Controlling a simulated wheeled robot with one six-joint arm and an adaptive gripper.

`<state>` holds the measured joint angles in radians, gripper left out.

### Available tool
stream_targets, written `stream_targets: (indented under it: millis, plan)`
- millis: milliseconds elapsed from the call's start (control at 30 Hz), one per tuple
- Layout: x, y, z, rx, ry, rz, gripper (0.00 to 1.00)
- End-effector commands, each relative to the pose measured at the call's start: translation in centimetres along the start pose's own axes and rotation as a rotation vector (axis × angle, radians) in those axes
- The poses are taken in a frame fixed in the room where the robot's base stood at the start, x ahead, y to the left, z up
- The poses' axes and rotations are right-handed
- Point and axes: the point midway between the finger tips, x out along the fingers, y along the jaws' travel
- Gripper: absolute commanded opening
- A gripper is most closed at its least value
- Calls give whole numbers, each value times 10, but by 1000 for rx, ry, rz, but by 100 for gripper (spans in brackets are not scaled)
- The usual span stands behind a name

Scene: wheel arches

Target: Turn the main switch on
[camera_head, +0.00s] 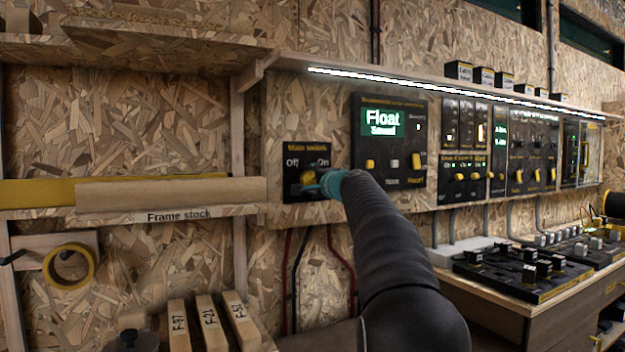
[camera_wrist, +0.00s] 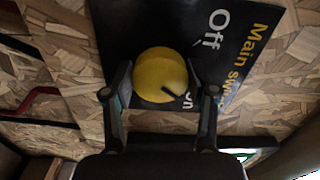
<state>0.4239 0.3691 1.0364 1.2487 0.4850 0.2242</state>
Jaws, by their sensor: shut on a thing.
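The main switch is a black panel (camera_head: 291,188) on the chipboard wall, labelled "Main switch" with "Off" at left and "On" at right. Its round yellow knob (camera_head: 308,178) is partly hidden by my gripper (camera_head: 322,184) in the head view. In the wrist view the knob (camera_wrist: 160,75) sits between the two fingers of my gripper (camera_wrist: 162,82), which is shut on it. A dark pointer line on the knob lies at its lower right, near the partly hidden "On" label (camera_wrist: 187,101). The panel also shows in the wrist view (camera_wrist: 130,40).
A lit shelf edge (camera_head: 450,85) runs above. A frame stock shelf (camera_head: 170,212) is at left. Cables (camera_head: 290,270) hang below the switch.

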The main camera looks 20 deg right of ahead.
Motion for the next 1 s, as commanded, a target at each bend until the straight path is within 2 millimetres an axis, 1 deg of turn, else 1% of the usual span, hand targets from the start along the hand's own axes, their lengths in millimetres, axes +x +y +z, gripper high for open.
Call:
stream_targets:
  millis: [100, 300, 867, 900, 967, 1000]
  plan:
    - [0, -1, 0, 60, 0, 1, 22]
    - [0, 0, 0, 127, -1, 1, 22]
    - [0, 0, 0, 154, 0, 1, 23]
    - [0, 0, 0, 154, 0, 1, 65]
    - [0, 0, 0, 154, 0, 1, 80]
    - [0, 0, 0, 154, 0, 1, 82]
